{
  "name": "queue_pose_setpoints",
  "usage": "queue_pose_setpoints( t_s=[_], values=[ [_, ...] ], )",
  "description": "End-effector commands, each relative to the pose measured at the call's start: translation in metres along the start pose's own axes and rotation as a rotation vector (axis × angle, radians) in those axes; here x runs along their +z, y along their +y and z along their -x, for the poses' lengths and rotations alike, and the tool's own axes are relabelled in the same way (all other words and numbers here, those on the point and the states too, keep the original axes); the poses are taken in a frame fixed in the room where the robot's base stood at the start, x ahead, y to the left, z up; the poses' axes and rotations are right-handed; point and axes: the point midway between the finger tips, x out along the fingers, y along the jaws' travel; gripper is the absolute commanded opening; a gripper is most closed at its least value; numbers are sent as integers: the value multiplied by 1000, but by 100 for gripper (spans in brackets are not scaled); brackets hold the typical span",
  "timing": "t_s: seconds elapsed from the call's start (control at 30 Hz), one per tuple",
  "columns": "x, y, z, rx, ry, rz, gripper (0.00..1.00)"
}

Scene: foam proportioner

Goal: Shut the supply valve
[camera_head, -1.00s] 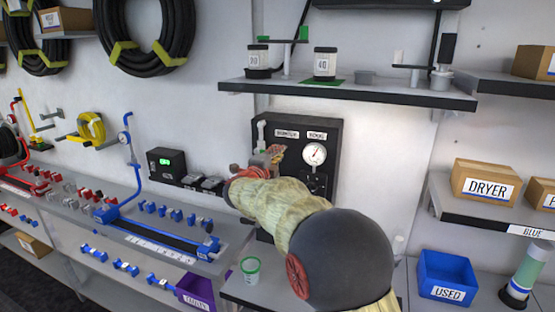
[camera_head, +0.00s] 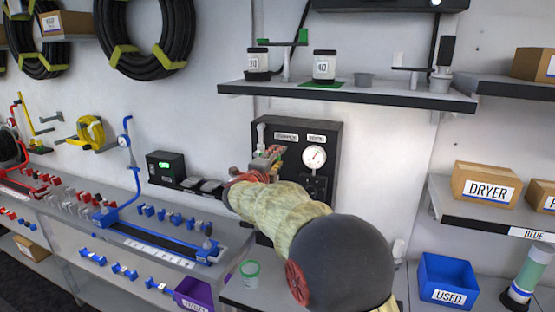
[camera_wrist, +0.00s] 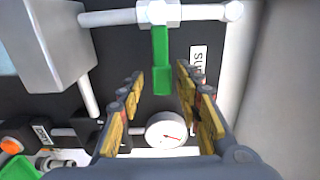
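The supply valve's green lever handle (camera_wrist: 161,62) hangs down from a white hex valve body (camera_wrist: 158,12) on a white pipe in the wrist view. A white label starting "SU" (camera_wrist: 198,62) is beside it, partly hidden by a finger. My gripper (camera_wrist: 161,82) is open, with one finger on each side of the handle's lower end. Gaps show between the handle and both fingers; contact cannot be made out. In the head view my gripper (camera_head: 268,157) is at the left part of the black panel (camera_head: 330,135), and my arm hides the panel's lower part.
A round gauge (camera_wrist: 166,130) is below the handle; it also shows in the head view (camera_head: 313,158). A grey box (camera_wrist: 48,42) is left of the valve. A shelf with jars (camera_head: 350,95) is above the panel. A green-rimmed cup (camera_head: 249,274) stands on the bench below.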

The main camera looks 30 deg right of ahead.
Motion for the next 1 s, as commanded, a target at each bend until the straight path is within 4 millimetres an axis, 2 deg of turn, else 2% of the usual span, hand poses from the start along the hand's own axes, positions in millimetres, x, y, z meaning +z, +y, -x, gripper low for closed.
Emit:
queue_pose_setpoints(
  t_s=[0.23, 0.37, 0.8, 1.0],
  values=[
    [0, -1, 1, -1, 0, 0, 35],
    [1, -2, 11, -2, -1, -1, 35],
    [1, -1, 94, -1, -3, -1, 35],
    [1, 0, 115, -1, -2, 0, 35]
  ],
)
